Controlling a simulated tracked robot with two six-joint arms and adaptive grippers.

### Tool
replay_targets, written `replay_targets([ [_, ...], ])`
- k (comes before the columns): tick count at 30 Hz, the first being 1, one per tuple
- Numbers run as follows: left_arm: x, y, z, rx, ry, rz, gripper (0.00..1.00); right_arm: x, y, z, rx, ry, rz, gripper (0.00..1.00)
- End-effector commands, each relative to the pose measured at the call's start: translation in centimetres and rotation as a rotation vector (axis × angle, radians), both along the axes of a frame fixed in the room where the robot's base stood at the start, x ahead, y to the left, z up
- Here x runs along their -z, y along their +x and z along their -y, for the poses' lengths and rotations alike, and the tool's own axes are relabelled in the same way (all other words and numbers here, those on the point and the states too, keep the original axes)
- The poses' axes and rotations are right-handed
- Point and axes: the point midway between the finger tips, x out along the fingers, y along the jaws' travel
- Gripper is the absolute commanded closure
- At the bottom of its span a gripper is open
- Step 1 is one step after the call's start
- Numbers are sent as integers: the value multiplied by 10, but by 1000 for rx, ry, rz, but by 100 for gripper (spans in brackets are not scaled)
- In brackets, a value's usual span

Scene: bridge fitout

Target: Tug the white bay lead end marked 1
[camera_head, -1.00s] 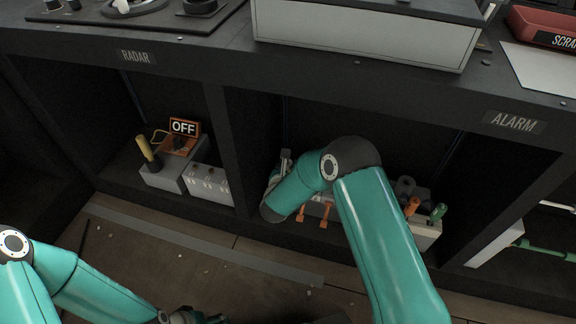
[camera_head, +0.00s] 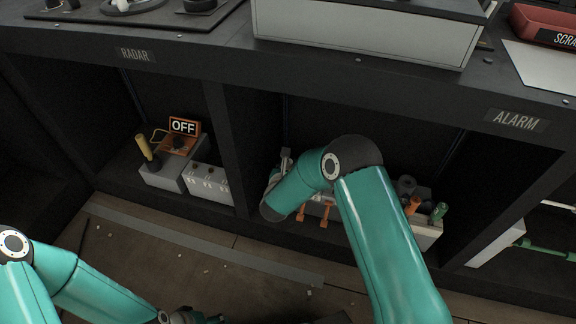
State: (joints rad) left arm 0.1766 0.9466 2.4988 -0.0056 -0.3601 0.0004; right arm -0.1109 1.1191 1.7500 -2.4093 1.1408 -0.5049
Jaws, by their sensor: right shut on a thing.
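My right arm reaches into the middle bay under the console. Its gripper (camera_head: 282,168) is small, partly hidden by its own wrist, and stands at the left end of a pale terminal block (camera_head: 425,232). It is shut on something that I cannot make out. The white lead end marked 1 cannot be told apart here, and no number is readable. Two orange lead ends (camera_head: 314,213) hang from the block's front. My left gripper (camera_head: 188,316) is low at the bottom edge, over the floor; its fingers are cut off and unclear.
An orange and a green handle (camera_head: 440,211) stand at the middle block's right end. Dark dividers (camera_head: 229,140) separate the bays.

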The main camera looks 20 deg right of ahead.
Motion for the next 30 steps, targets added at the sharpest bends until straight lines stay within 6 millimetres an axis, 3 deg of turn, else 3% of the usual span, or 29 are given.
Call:
replay_targets([
  [12,2,0,0,0,0,0,33,-3,2,0,-1,-3,10,100],
  [13,2,0,0,0,0,0,33,-3,2,0,-1,-3,10,70],
  [18,2,0,0,0,0,0,33,-1,1,0,-1,-3,6,43],
  [30,2,0,0,0,0,0,33,1,0,0,-1,-1,2,43],
])
